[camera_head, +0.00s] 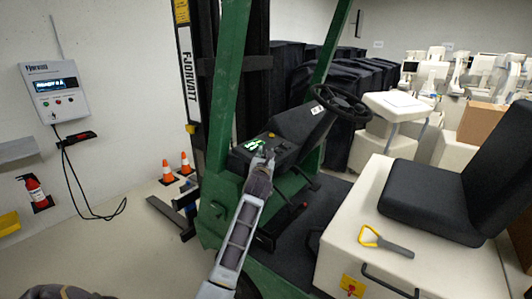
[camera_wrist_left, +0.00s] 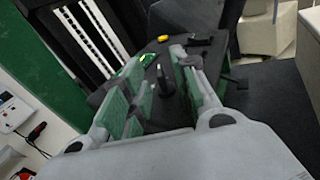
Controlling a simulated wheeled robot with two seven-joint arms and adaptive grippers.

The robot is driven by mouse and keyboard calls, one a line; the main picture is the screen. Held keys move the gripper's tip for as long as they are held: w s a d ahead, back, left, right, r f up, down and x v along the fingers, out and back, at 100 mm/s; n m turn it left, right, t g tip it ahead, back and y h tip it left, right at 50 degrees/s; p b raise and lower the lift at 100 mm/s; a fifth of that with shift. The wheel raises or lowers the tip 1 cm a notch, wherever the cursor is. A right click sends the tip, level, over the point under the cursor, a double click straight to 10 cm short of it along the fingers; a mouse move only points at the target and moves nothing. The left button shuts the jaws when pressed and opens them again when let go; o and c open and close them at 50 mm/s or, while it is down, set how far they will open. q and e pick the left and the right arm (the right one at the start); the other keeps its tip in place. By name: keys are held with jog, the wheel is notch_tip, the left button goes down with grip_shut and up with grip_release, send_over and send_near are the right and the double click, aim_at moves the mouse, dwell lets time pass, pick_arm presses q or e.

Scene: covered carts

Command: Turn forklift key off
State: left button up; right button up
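The green forklift stands in the middle of the head view, with a dark dash panel (camera_head: 240,160) that has a lit green display (camera_head: 254,145). My left gripper (camera_head: 263,155) is over this panel, seen from behind. In the left wrist view its two green-padded fingers (camera_wrist_left: 160,62) are apart. A small dark upright piece, which looks like the key (camera_wrist_left: 163,82), stands between them, with gaps visible on both sides. In the head view the gripper hides that spot. My right gripper is not in view.
A yellow button (camera_head: 271,135) is on the dash close to the gripper. The steering wheel (camera_head: 343,103) is to the right and the green mast post (camera_head: 228,80) to the left. A yellow-handled tool (camera_head: 385,243) lies on the cream body beside the black seat (camera_head: 432,198).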

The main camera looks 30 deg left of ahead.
pick_arm(q)
jog(key=shift+x, duration=1.55)
jog(key=shift+c, duration=0.2)
grip_shut()
